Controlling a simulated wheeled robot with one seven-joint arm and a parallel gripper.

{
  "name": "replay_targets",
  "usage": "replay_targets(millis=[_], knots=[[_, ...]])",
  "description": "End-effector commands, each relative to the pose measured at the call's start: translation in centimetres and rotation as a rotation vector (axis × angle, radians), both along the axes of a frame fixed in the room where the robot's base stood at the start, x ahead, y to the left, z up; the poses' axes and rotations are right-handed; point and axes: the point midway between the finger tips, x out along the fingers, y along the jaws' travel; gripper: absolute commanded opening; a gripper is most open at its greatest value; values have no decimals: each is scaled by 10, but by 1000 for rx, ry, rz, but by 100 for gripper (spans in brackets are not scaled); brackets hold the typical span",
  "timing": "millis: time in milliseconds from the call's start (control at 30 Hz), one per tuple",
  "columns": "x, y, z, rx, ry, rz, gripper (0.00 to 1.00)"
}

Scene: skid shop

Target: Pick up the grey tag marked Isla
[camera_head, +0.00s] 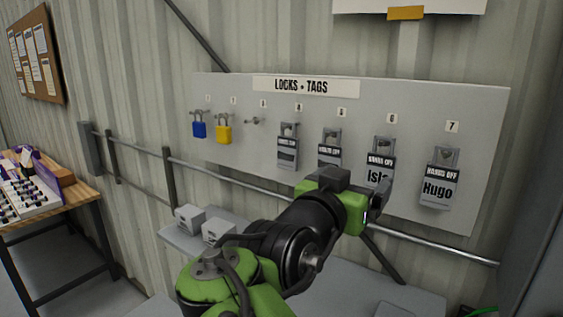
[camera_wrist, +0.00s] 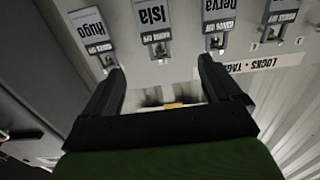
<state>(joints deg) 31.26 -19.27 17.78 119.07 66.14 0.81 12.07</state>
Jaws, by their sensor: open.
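The grey tag marked Isla (camera_head: 379,173) hangs on the board under number 6, with a dark "HANDS OFF" band above the name. My gripper (camera_head: 362,184) is in front of it and covers its lower part in the head view. In the wrist view the tag (camera_wrist: 153,18) appears upside down at the top, between the tags marked Hugo (camera_wrist: 88,25) and Nerva (camera_wrist: 222,12). My gripper (camera_wrist: 161,66) is open and empty there, its two fingers apart, with the Isla tag beyond the gap between them. I see no contact with it.
The "LOCKS • TAGS" board (camera_head: 250,105) also holds a blue padlock (camera_head: 199,130), a yellow padlock (camera_head: 223,132) and other grey tags. The Hugo tag (camera_head: 439,187) hangs close at the right. A rail (camera_head: 230,184) and a grey shelf (camera_head: 310,298) lie below.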

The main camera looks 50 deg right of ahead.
Motion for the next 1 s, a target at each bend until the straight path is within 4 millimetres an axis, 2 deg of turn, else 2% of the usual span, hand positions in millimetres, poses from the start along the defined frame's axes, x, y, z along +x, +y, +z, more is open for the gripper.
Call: replay_targets(millis=[100,300,467,700,967,1000], knots=[[3,-30,3,5,2,-6,92],[11,-77,3,5,2,-3,92],[15,-95,1,4,2,-1,92],[22,-136,0,5,3,0,92],[24,-142,-3,4,1,3,92],[24,-142,-3,4,1,3,87]])
